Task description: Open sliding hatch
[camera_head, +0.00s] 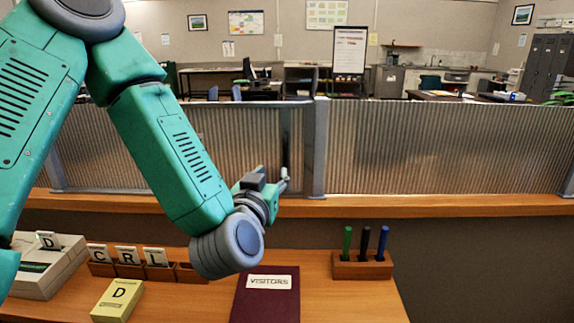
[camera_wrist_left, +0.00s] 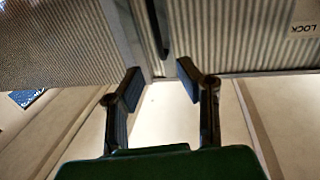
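The hatch is a ribbed translucent screen in a grey metal frame above a wooden ledge, with a left panel (camera_head: 120,150) and a right panel (camera_head: 440,150) meeting at an upright post (camera_head: 318,150). A dark upright bar, apparently the handle (camera_wrist_left: 158,30), shows in the wrist view beyond the fingertips, roughly in line with the gap between them. My left gripper (camera_head: 284,180) is just left of the post, low in front of the screen. In the wrist view its two black fingers (camera_wrist_left: 160,82) are apart with nothing between them. Contact with the bar cannot be told. My right gripper is out of view.
On the desk are a maroon visitors book (camera_head: 265,305), a wooden holder with several pens (camera_head: 362,265), letter cards in a wooden rack (camera_head: 130,268) and a yellow box (camera_head: 118,300). The wooden ledge (camera_head: 440,205) below the screen is clear. A LOCK label (camera_wrist_left: 303,28) shows in the wrist view.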

